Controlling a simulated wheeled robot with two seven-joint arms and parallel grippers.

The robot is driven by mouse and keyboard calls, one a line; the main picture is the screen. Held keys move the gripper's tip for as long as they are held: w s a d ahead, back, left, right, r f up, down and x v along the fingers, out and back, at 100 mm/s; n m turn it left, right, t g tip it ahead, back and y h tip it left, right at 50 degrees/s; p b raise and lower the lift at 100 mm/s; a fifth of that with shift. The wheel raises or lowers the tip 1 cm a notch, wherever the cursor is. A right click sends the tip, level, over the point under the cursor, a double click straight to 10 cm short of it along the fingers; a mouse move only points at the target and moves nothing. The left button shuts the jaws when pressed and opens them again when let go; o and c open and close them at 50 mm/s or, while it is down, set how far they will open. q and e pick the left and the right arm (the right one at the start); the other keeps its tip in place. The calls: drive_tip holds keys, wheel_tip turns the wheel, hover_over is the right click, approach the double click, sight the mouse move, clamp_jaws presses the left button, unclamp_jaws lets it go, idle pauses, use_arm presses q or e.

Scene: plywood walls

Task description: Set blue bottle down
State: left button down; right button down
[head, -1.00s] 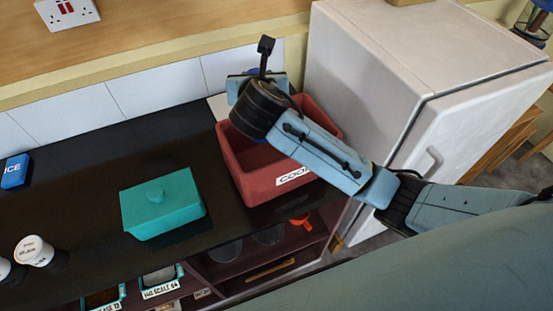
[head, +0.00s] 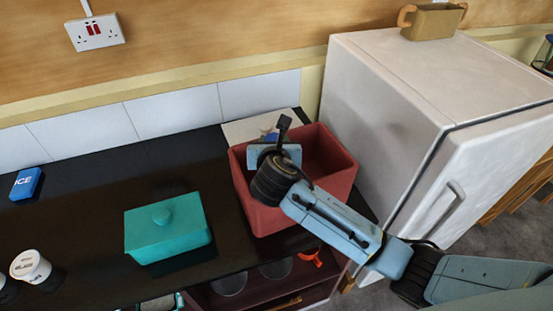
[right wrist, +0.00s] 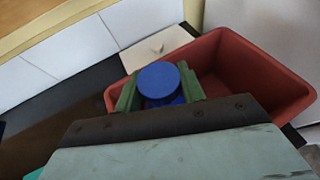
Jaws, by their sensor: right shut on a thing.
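The blue bottle (right wrist: 160,78) is seen from its cap end in the right wrist view, between the green fingers of my right gripper (right wrist: 160,90). The fingers are shut on it. In the head view only a small blue patch of the bottle (head: 271,136) shows behind my right gripper (head: 274,150); the rest is hidden. The gripper appears over the left back part of the red bin (head: 338,180). I cannot tell how high the bottle's base is or whether it touches anything. My left gripper is not in view.
A pale board (head: 243,130) lies behind the bin on the black counter (head: 90,210). A teal lidded box (head: 167,228) stands left of the bin. A blue ICE block (head: 27,183) and white-lidded jar (head: 30,266) are farther left. The white fridge (head: 400,95) stands right.

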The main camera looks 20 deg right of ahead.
wheel_tip(320, 180, down, 4)
idle(0.4)
drive_tip(key=c, duration=0.9)
unclamp_jaws()
drive_tip(key=shift+f, duration=0.15)
drive_tip(key=shift+o, duration=0.2)
drive_tip(key=v, duration=1.2)
drive_tip(key=shift+s, duration=0.1)
